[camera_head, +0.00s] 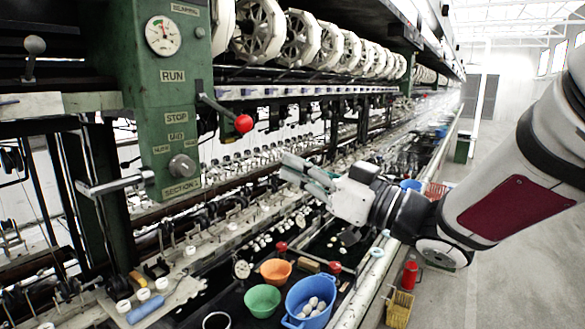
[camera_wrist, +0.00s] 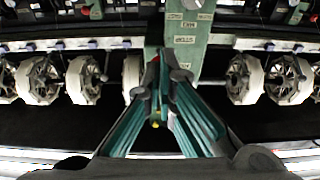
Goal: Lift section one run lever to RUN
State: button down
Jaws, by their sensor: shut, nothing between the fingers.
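The run lever is a dark rod with a red ball knob (camera_head: 243,123). It sticks out from the right side of the green section one post (camera_head: 178,122), sloping down toward the knob. The post carries RUN, STOP and SECTION labels; the lever's root is between the RUN and STOP heights. My gripper (camera_head: 286,168) is below and right of the knob in the head view, apart from it in the picture. In the wrist view my gripper (camera_wrist: 163,72) is shut and empty, with a small red patch beside its tips, perhaps the knob, mostly hidden.
A dial gauge (camera_head: 163,35) is on top of the post. White reels (camera_head: 258,28) line the machine above. Below my gripper are a blue basin (camera_head: 309,301) with white cocoons, a green bowl (camera_head: 262,300) and an orange bowl (camera_head: 275,271).

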aim_at(250, 122)
jog(key=b+x, duration=0.1)
jog(key=x, duration=1.1)
jog(key=shift+r, duration=0.2)
jog(key=shift+d+r, duration=0.1)
jog(key=shift+r, duration=0.3)
dwell(0.4)
jog(key=shift+s+d+r+p, duration=0.2)
jog(key=shift+r+p, duration=0.35)
jog(key=shift+r, duration=0.35)
jog(key=shift+s+d+r+p, duration=0.15)
jog(key=shift+r+p, duration=0.35)
jog(key=shift+r, duration=0.4)
